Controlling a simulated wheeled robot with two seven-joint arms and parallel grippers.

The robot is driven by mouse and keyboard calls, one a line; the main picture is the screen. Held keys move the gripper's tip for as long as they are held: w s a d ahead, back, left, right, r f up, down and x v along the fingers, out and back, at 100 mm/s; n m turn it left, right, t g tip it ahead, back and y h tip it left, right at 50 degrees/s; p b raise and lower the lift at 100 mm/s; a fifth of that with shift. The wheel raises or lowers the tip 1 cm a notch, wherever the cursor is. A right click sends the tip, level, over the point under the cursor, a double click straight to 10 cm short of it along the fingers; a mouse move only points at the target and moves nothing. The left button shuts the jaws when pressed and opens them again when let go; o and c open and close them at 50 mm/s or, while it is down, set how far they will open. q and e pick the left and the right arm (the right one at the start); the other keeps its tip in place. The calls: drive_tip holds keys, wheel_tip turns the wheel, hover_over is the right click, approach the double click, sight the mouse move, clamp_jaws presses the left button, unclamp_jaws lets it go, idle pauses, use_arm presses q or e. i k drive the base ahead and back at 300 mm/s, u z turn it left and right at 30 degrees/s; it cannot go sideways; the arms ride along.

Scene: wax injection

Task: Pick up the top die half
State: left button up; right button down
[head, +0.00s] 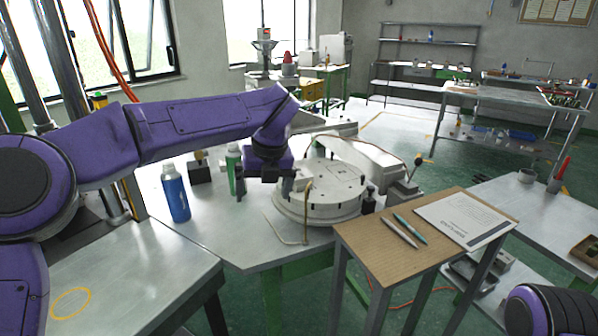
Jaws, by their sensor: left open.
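My left gripper (263,192) points down over the metal worktable, its two dark fingers apart with nothing visible between them. It is at the left edge of a round white plate (322,198) on the wax machine, and its right finger overlaps the plate's rim in the picture. I cannot clearly make out a top die half; flat pale parts on the plate blend together, and the gripper hides some of the plate's left side. My right gripper is not in view; only part of that arm shows at the lower right corner.
A blue bottle (175,193) and a green bottle (233,168) stand left of the gripper. A lever with a dark knob (418,160) rises right of the plate. A small brown-topped table (370,245) with pens and a paper sheet stands in front. The near-left metal tabletop (140,265) is mostly bare.

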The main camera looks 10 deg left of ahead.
sight(304, 177)
drive_tip(key=i, duration=0.95)
